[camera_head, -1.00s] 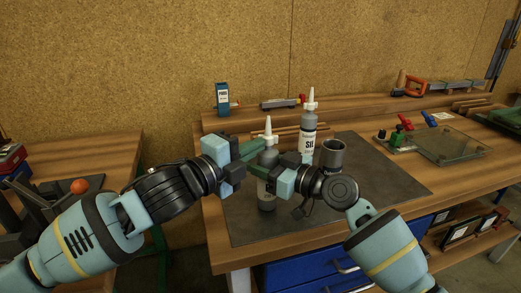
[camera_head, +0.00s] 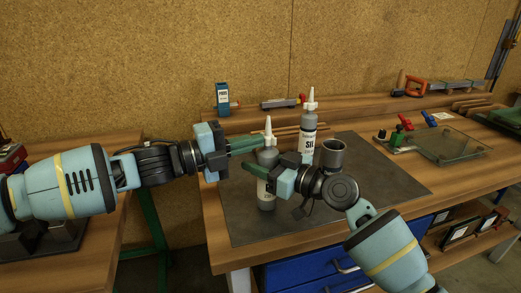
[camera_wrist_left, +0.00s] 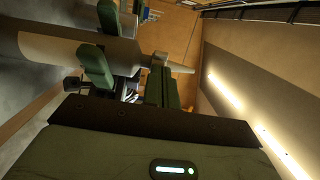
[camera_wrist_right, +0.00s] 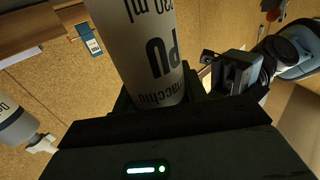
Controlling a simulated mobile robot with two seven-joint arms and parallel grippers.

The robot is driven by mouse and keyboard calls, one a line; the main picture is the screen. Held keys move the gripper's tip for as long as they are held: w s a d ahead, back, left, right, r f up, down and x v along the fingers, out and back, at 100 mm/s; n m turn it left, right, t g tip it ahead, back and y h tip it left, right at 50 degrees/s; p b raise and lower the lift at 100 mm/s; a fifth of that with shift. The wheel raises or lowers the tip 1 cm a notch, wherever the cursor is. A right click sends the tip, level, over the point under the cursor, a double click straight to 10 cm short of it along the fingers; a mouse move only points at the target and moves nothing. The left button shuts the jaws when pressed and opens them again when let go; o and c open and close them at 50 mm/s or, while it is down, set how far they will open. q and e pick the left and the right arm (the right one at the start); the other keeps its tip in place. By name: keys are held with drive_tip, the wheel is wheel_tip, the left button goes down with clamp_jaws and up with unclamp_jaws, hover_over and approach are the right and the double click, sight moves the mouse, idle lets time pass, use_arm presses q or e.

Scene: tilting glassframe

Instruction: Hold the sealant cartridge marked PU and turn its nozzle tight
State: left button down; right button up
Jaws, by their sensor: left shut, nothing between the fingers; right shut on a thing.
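The grey PU cartridge (camera_head: 267,158) stands upright over the dark mat, its white nozzle (camera_head: 268,127) pointing up. My right gripper (camera_head: 254,168) is shut around its body from the right; the PU label (camera_wrist_right: 160,58) shows in the right wrist view. My left gripper (camera_head: 260,141) is shut and empty, its fingertips close beside the nozzle's base. In the left wrist view the shut left fingers (camera_wrist_left: 162,88) are next to the nozzle (camera_wrist_left: 178,67) and its collar; whether they touch is unclear. The thread under the nozzle is hidden.
A second cartridge marked SIL (camera_head: 308,143) stands upright behind, near a dark round cup (camera_head: 331,152). A blue box (camera_head: 222,97) stands on the back ledge. A glass plate with clamps (camera_head: 440,146) lies at right. The right part of the mat (camera_head: 385,180) is clear.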

use_arm(q)
drive_tip(key=shift+w+a+f+m+g+h, duration=0.2)
drive_tip(key=shift+w+m+g, duration=0.4)
drive_tip(key=shift+g, duration=0.5)
drive_tip(key=shift+w+a+r+m+g+h, duration=0.2)
drive_tip(key=shift+w+m+g, duration=0.25)
drive_tip(key=shift+m+g, duration=0.5)
drive_tip(key=shift+w+f+m+g+h, duration=0.1)
drive_tip(key=shift+w+m+g+h, duration=0.35)
drive_tip(key=shift+g, duration=0.8)
drive_tip(key=shift+w, duration=0.2)
